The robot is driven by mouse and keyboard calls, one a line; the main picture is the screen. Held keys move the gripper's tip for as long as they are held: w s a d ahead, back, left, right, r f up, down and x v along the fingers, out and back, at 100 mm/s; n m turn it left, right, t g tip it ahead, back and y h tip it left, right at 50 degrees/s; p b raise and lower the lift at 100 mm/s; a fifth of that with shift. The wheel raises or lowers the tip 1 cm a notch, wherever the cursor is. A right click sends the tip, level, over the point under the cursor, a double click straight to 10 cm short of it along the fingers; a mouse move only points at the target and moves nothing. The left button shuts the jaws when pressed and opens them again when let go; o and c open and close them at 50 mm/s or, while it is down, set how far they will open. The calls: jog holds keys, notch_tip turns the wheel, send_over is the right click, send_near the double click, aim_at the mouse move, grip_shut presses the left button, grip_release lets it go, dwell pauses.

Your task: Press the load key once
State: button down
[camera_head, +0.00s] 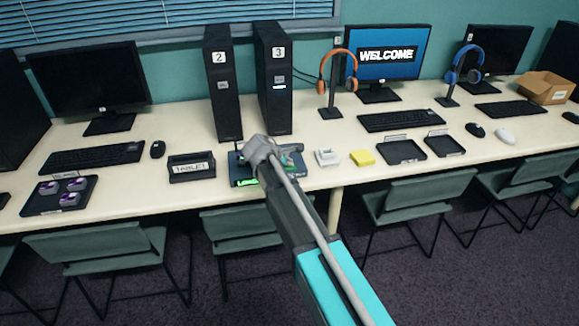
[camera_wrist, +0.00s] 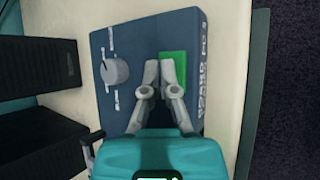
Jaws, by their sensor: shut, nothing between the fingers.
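A dark blue device (camera_wrist: 185,25) fills the middle of the wrist view. It carries a grey round knob (camera_wrist: 115,72) and a green key (camera_wrist: 178,62). White lettering runs along its right edge, too blurred to read. My gripper (camera_wrist: 158,66) is shut and empty over the device, its fingertips at the left side of the green key, hiding part of it. I cannot tell whether they touch it. In the head view the device (camera_head: 298,171) sits at the table's front edge, largely hidden by my arm, which also hides the fingertips.
A black tray labelled TABLET (camera_head: 191,168) stands left of the device. A white block (camera_head: 327,157) and a yellow block (camera_head: 362,158) lie to its right. Computer towers numbered 2 (camera_head: 222,90) and 3 (camera_head: 273,85) stand close behind. Chairs (camera_head: 240,228) line the table's front.

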jog(key=shift+r, duration=0.15)
jog(key=shift+r+p, duration=0.7)
jog(key=shift+p, duration=0.15)
notch_tip(320, 180, up, 5)
jog(key=p, duration=0.5)
dwell(1.0)
jog(key=s+d+f+m+g+y, duration=0.3)
jog(key=s+d+m+g, duration=0.1)
jog(key=s+d+m, duration=0.75)
jog(key=s+d+f+m+g+y, duration=0.3)
jog(key=s+d+m, duration=0.5)
jog(key=s+d, duration=0.5)
notch_tip(320, 180, up, 13)
jog(key=s+a+p, duration=0.1)
jog(key=p, duration=1.1)
jog(key=shift+a+f, duration=0.15)
jog(key=shift+f, duration=0.05)
